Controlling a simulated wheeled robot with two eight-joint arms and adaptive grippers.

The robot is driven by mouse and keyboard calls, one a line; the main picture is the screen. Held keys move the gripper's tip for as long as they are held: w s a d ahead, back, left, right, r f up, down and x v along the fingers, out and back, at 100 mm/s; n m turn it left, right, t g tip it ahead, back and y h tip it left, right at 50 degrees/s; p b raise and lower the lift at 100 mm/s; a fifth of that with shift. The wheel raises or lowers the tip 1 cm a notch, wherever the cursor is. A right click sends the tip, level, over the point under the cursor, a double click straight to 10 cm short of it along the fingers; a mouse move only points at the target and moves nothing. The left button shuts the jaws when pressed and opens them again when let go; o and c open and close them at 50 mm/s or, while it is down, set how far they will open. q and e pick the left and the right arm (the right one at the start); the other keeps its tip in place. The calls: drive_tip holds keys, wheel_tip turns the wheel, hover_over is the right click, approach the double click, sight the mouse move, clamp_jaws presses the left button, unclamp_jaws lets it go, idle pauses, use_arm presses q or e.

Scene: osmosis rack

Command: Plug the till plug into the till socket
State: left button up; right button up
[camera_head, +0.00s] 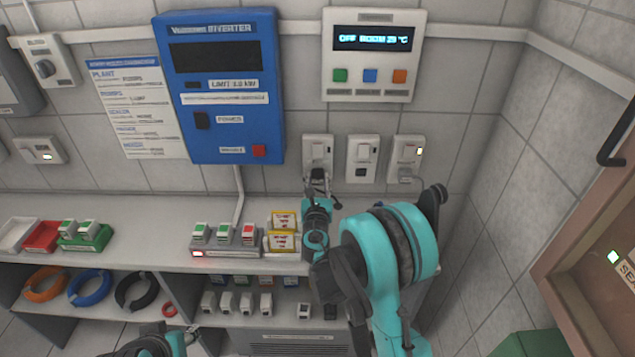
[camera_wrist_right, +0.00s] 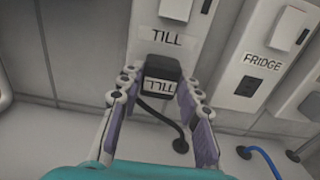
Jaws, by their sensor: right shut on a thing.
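The till plug (camera_wrist_right: 160,70) is a black block with a TILL label, upside down in the right wrist view. My right gripper (camera_wrist_right: 159,84) is shut on it, one finger on each side. It also shows in the head view (camera_head: 319,186), at the leftmost of three white wall sockets. The till socket (camera_wrist_right: 193,47) has a white plate, a TILL label and a switch above. The plug overlaps its lower part; how deep it sits is hidden. The plug's black cord goes down to a grommet. Part of my left arm shows at the bottom left of the head view; its jaws are unclear.
The fridge socket (camera_head: 362,150) and a third socket (camera_head: 405,150) with a lit indicator are to the right. A blue inverter (camera_head: 232,138) hangs to the left. The counter below holds yellow-labelled blocks (camera_head: 284,221) and a switch strip (camera_head: 235,252).

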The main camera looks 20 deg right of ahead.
drive_tip(key=shift+w+d, duration=0.1)
drive_tip(key=shift+w, duration=0.25)
drive_tip(key=o, duration=1.2)
drive_tip(key=shift+c, duration=0.2)
drive_tip(key=v, duration=1.2)
